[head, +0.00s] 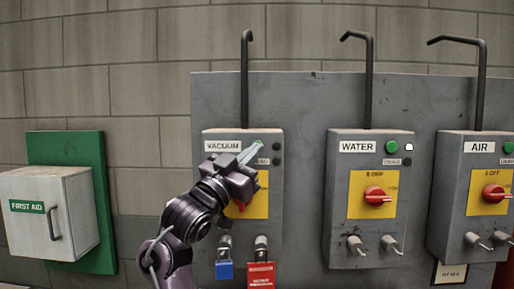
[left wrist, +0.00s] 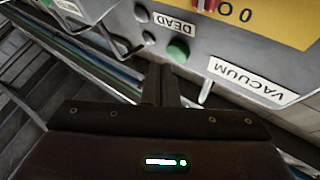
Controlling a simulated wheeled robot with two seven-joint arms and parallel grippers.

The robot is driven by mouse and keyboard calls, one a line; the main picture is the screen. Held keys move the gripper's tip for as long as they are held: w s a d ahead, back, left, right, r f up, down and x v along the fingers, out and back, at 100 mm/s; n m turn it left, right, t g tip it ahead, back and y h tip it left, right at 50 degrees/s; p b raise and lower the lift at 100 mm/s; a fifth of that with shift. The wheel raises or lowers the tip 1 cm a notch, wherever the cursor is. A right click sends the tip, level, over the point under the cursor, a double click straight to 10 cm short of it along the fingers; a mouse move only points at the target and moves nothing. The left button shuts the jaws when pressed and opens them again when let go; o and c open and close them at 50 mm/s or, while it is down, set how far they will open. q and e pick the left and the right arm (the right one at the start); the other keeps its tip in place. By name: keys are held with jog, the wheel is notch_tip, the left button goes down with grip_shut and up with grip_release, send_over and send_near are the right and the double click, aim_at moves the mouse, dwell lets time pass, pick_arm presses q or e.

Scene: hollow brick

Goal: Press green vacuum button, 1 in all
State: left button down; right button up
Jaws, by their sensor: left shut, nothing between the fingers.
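The grey vacuum box (head: 270,222) is left of centre in the head view, with a white VACUUM label (head: 222,146). In the left wrist view the label (left wrist: 245,80) is upside down, and the round green vacuum button (left wrist: 178,50) sits beside it. My left gripper (head: 257,148) is shut and empty, its fingertips at the button's place, mostly hiding it in the head view. In the left wrist view my left gripper's fingertips (left wrist: 160,70) are close below and left of the button. I cannot tell whether they touch it. My right gripper is not in view.
The vacuum box has a yellow plate with a red knob, partly behind my gripper. A water box (head: 340,222) and an air box (head: 447,215) stand to the right on the grey panel (head: 305,100). A first aid cabinet (head: 80,210) is at the left.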

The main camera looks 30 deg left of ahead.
pick_arm(q)
jog(key=shift+w, duration=0.1)
jog(key=shift+w+a, duration=0.25)
dwell(0.3)
jog(key=shift+w+a, duration=0.2)
jog(key=shift+w, duration=0.15)
dwell(0.7)
jog(key=shift+s+d, duration=0.45)
jog(key=shift+s, duration=0.2)
dwell(0.3)
jog(key=s+d, duration=0.1)
jog(key=s, duration=0.2)
jog(key=s+d, duration=0.1)
jog(key=shift+s+d, duration=0.15)
jog(key=shift+d, duration=0.15)
